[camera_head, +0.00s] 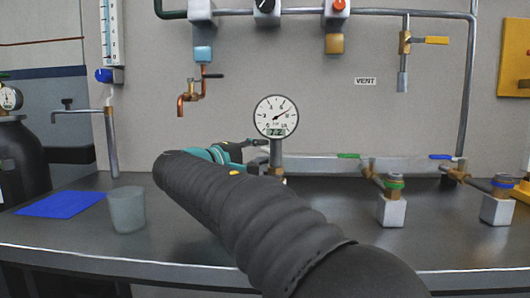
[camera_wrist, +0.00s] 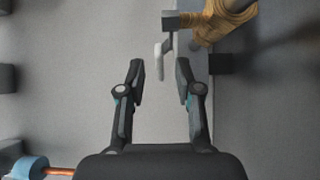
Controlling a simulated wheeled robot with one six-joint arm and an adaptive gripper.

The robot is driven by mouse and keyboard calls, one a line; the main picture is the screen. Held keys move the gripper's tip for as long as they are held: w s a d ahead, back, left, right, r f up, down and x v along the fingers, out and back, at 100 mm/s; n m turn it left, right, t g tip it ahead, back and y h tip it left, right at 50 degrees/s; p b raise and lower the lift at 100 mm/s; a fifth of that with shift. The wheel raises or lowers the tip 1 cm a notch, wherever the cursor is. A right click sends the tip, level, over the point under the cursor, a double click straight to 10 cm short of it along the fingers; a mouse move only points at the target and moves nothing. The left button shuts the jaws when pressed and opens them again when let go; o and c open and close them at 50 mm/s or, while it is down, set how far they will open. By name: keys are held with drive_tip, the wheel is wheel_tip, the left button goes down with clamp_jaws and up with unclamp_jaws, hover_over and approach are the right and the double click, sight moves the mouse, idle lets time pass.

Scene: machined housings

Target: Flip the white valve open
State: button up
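In the wrist view a small white lever (camera_wrist: 158,60) hangs from a grey stem with a dark block beside a brass fitting (camera_wrist: 225,22). I take this lever to be the white valve's handle. My gripper (camera_wrist: 159,78) is open, with one finger to each side of the lever's line. The lever's end shows just beyond and between the fingertips; I see no contact. In the head view my gripper (camera_head: 250,146) is near the gauge post, partly hidden by my dark sleeved arm. I cannot make out the white lever there.
A round dial gauge (camera_head: 275,116) stands on a post beside my gripper. Green-handled (camera_head: 348,156) and blue-handled (camera_head: 441,157) valves are to the right. A grey cup (camera_head: 127,210) and blue mat (camera_head: 61,204) are on the dark bench (camera_head: 170,250). A copper tap (camera_head: 190,98) is on the wall.

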sight(264, 151)
drive_tip(key=shift+x, duration=1.7)
